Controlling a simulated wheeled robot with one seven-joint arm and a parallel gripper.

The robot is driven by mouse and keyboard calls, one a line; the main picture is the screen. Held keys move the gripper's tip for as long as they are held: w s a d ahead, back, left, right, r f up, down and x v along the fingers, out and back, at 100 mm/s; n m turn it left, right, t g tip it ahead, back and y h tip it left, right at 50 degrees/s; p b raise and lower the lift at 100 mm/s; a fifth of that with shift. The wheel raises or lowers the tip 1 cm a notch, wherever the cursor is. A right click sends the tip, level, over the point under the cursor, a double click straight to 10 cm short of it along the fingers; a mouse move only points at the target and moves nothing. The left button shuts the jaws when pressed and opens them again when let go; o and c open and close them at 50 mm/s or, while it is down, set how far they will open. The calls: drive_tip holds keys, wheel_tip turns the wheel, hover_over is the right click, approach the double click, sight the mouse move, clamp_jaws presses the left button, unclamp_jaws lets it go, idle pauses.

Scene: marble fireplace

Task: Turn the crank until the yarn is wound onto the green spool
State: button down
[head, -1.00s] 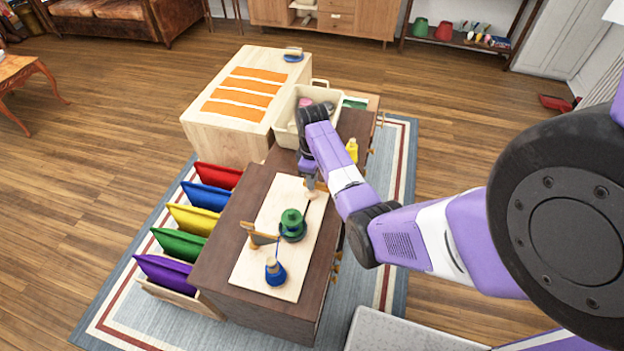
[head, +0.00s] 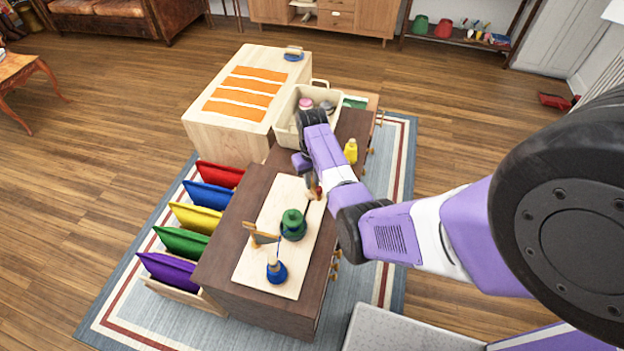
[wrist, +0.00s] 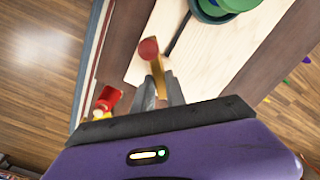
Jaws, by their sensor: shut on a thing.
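The green spool (head: 293,226) stands on a pale wooden board (head: 262,277) on the dark cabinet. It also shows at the top of the wrist view (wrist: 232,5). A blue yarn cone (head: 277,271) stands at the board's near end, beside a wooden guide arm (head: 262,237). A thin blue strand shows between cone and spool. The crank's wooden handle with a red knob (wrist: 149,48) lies beyond the spool; a dark rod runs from it toward the spool. My gripper (wrist: 160,92) is shut on the crank handle, its fingers on the wooden part. How much yarn is wound is unclear.
A cream bin (head: 284,125) with several items stands behind my gripper, next to a yellow bottle (head: 351,152). Several coloured panels (head: 195,218) stand in a rack left of the cabinet. A pale wooden chest (head: 220,135) with orange strips is at the back left.

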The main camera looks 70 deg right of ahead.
drive_tip(key=m, duration=0.7)
drive_tip(key=shift+w+r, duration=0.1)
drive_tip(key=m, duration=0.4)
drive_tip(key=shift+d+m, duration=0.1)
drive_tip(key=shift+m, duration=1.8)
drive_tip(key=c, duration=1.4)
unclamp_jaws()
drive_tip(key=shift+o, duration=0.2)
drive_tip(key=shift+r+b, duration=0.5)
drive_tip(key=shift+r, duration=3.4)
